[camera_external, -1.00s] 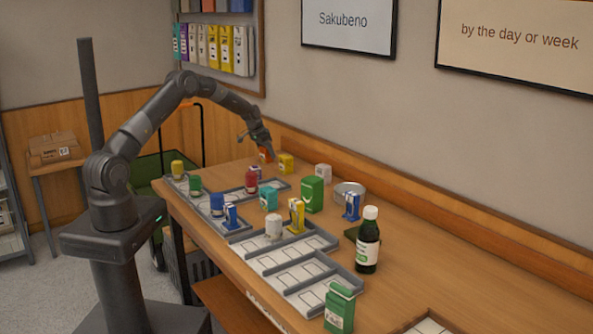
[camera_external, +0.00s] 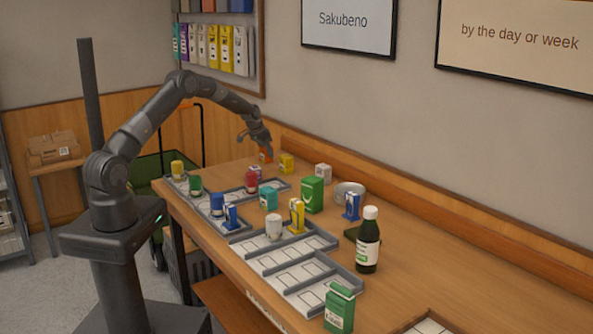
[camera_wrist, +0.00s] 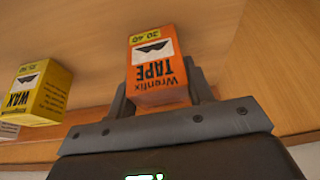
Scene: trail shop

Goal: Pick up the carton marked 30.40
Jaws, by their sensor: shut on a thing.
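The orange carton (camera_wrist: 156,65) reads "Wrenfix TAPE" upside down in the wrist view. Its yellow price label is small and blurred, and looks like 30.40. My gripper (camera_wrist: 160,92) is shut on this carton, with one finger on each side. In the external view my gripper (camera_external: 264,150) is at the far end of the table, and the carton (camera_external: 266,156) shows as a small orange patch under it. Whether the carton is clear of the table I cannot tell.
A yellow WAX carton (camera_wrist: 36,94) stands close beside the orange one; it also shows in the external view (camera_external: 286,164). A white carton (camera_external: 323,173) and a green box (camera_external: 312,194) stand farther along. Grey trays (camera_external: 285,268) line the table's front. The wall is close behind.

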